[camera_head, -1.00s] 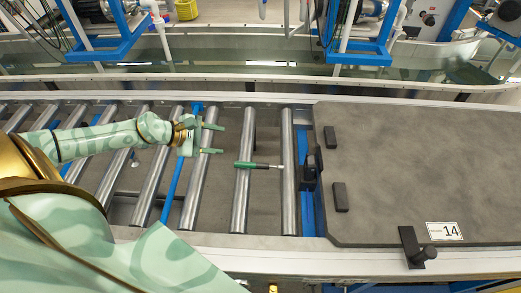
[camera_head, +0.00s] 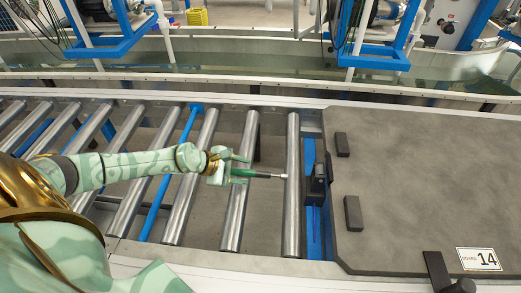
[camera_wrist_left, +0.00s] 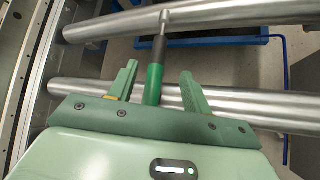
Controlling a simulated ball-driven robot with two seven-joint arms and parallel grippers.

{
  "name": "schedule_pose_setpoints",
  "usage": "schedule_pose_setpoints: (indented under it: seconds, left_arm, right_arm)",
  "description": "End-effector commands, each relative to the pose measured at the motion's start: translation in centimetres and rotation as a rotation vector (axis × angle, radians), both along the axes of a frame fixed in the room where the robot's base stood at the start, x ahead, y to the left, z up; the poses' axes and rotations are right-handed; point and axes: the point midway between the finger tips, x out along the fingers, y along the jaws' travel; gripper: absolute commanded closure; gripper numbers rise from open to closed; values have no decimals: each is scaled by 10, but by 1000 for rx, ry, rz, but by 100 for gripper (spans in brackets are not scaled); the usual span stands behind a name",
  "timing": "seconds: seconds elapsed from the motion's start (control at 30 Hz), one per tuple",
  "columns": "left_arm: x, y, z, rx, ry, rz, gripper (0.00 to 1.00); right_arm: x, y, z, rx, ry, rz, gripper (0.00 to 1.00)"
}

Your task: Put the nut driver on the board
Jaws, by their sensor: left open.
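The nut driver (camera_head: 262,174) has a green handle, a dark collar and a thin metal shaft. It lies across the rollers with its shaft pointing right, toward the board. My left gripper (camera_head: 243,170) is open at the handle end. In the left wrist view the nut driver (camera_wrist_left: 155,72) runs between the two spread fingers of my left gripper (camera_wrist_left: 159,74), and its rear end is hidden by the gripper body. The board (camera_head: 430,180) is a large dark grey plate at the right, with a label reading 14. My right gripper is not in view.
Metal rollers (camera_head: 292,195) with gaps between them fill the left and middle. Dark blocks (camera_head: 353,213) stand on the board's left part, and a black stop (camera_head: 319,180) stands at its left edge. The board's middle is bare. Blue pump stands (camera_head: 375,55) are behind the conveyor.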

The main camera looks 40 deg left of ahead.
Motion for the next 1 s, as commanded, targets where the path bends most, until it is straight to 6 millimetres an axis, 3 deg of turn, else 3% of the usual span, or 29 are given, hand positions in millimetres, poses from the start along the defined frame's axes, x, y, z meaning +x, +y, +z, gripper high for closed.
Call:
schedule_pose_setpoints:
  seconds: [0.4,0.67,0.87,1.0]
  left_arm:
    - [35,-19,-35,-1,1,0,51]
    - [38,-21,-35,1,0,0,51]
    - [38,-21,-35,1,0,-1,100]
    - [38,-21,-35,1,-1,0,100]
  right_arm:
    - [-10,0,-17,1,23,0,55]
    - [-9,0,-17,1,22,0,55]
    - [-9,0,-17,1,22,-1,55]
    - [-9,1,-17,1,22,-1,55]
